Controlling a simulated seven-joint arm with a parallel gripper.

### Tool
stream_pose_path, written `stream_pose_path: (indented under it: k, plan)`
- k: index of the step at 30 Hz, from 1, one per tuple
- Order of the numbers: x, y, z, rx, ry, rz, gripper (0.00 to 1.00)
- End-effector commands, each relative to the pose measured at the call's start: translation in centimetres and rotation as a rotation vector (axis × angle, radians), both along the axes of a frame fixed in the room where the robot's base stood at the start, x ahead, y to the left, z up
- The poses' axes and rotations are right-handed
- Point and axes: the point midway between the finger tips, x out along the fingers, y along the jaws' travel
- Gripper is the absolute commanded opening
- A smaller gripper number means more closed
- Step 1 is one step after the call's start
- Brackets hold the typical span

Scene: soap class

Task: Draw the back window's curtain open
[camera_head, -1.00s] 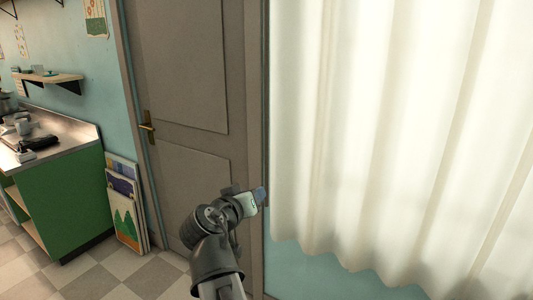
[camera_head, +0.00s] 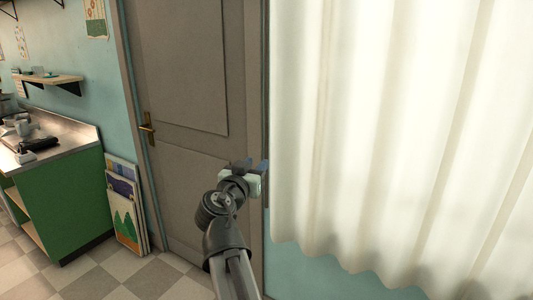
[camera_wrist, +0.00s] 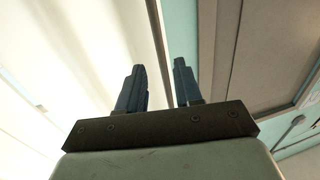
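The cream curtain (camera_head: 400,130) hangs in long vertical folds across the right half of the head view, drawn over the window, which is hidden behind it. Its left edge hangs beside the door frame. My gripper (camera_head: 257,165) is in front of the door's right side, a little left of the curtain's left edge. In the wrist view the two dark blue fingers of my gripper (camera_wrist: 160,85) stand apart with nothing between them. The pale curtain (camera_wrist: 60,70) fills the left of that view. I cannot tell whether a finger touches it.
A grey-brown door (camera_head: 185,70) with a brass handle (camera_head: 147,128) stands left of the curtain. Farther left are a green counter (camera_head: 65,200), a wall shelf (camera_head: 50,79) and painted boards (camera_head: 125,205) leaning on the wall. Teal wall (camera_head: 310,275) shows below the curtain.

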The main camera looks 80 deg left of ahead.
Motion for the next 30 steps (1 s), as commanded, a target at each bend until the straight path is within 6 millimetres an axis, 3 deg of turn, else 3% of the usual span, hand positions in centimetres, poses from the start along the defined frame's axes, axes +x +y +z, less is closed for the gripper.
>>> stream_pose_path:
  k: [6,15,30]
  plan:
    - [2.3,3.6,0.1,-0.001,0.001,-0.002,0.35]
    - [4.5,6.8,0.0,-0.001,0.001,-0.001,0.35]
    - [5.2,7.7,0.0,-0.001,0.001,0.000,0.35]
